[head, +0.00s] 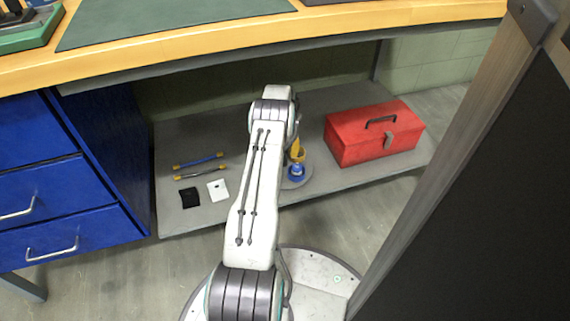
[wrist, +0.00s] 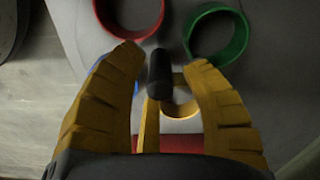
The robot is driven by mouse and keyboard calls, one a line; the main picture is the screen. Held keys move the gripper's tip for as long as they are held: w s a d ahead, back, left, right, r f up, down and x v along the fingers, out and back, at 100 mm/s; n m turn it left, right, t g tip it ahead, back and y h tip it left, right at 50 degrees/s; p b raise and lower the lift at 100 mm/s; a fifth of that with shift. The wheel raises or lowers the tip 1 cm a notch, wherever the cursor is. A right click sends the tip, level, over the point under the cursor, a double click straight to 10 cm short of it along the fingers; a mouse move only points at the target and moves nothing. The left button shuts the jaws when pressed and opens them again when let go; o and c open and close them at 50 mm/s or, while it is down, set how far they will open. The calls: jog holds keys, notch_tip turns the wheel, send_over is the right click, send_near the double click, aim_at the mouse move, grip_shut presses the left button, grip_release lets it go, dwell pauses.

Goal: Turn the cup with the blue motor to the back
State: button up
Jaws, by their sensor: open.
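In the wrist view my gripper (wrist: 164,60) is open, its two yellow fingers apart over a grey surface. A dark upright-looking cylinder (wrist: 160,73) and a yellow bar (wrist: 151,125) show between the fingers; I cannot tell whether they touch. A red ring-shaped cup (wrist: 128,14) and a green one (wrist: 217,36) lie beyond the fingertips. A yellow ring (wrist: 180,108) is between the fingers, partly hidden. A sliver of blue (wrist: 136,88) shows beside the left finger. In the head view a small blue part (head: 296,171) sits on the shelf beside my arm, below a yellow piece.
A red toolbox (head: 374,133) stands on the low grey shelf (head: 190,138) to the right. Two bars, a black square (head: 189,198) and a white card (head: 217,190) lie left. The workbench (head: 190,50) overhangs; blue drawers (head: 50,180) and a dark panel (head: 480,190) flank it.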

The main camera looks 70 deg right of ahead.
jog(key=shift+r+p, duration=2.25)
jog(key=shift+r, duration=1.95)
